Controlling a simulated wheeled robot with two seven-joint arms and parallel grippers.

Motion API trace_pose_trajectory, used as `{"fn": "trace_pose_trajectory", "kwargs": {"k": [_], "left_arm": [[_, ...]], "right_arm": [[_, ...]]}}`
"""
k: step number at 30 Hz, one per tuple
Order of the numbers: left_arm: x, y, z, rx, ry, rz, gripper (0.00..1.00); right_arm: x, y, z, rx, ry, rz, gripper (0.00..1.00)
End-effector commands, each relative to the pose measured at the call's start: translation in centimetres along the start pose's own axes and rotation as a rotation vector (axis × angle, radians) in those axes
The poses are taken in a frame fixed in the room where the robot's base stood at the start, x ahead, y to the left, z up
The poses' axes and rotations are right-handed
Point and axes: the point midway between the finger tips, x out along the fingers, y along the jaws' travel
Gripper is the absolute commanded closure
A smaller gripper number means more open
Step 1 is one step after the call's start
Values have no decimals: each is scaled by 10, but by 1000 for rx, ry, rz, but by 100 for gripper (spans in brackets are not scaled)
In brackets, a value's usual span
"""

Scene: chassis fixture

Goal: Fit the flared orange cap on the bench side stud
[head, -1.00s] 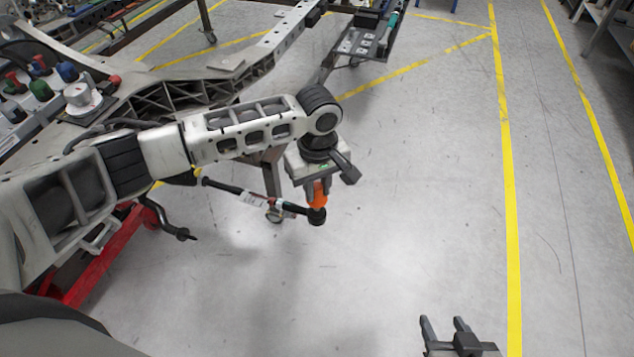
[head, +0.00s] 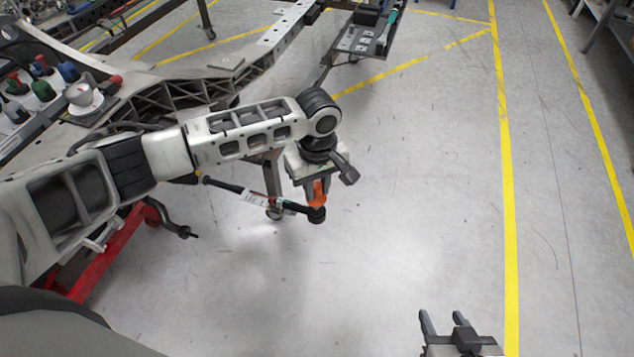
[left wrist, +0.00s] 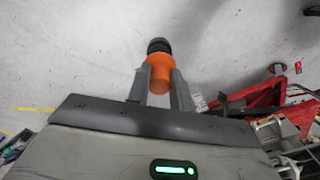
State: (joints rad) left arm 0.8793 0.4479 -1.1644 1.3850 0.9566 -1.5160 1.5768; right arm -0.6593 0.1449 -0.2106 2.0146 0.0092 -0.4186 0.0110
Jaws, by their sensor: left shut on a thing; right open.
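My left gripper (head: 316,190) points down and is shut on the orange cap (head: 317,198). The cap also shows between the two fingers in the left wrist view (left wrist: 158,75). Just beyond the cap is the round black end (head: 317,215) of a dark rod (head: 240,190) with a white label; this black end also shows in the wrist view (left wrist: 158,46). Cap and black end look in line and close together; I cannot tell how far the cap sits over it. I cannot make out a stud. My right gripper (head: 442,322) is open and empty at the bottom.
The grey chassis frame (head: 225,75) runs across the upper left. Bottles and knobs stand on a tray (head: 30,120) at the far left. A red stand (head: 110,255) is at lower left. A small tray (head: 362,40) is at the top. The floor to the right is clear.

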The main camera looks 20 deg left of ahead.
Motion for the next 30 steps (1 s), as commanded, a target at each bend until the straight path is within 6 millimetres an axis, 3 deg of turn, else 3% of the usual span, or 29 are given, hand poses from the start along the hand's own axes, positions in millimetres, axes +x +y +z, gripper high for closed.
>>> {"fn": "trace_pose_trajectory", "kwargs": {"k": [30], "left_arm": [[0, 0, 0, 1, 0, 1, 100]], "right_arm": [[-7, -1, -11, 1, 3, 0, 53]]}}
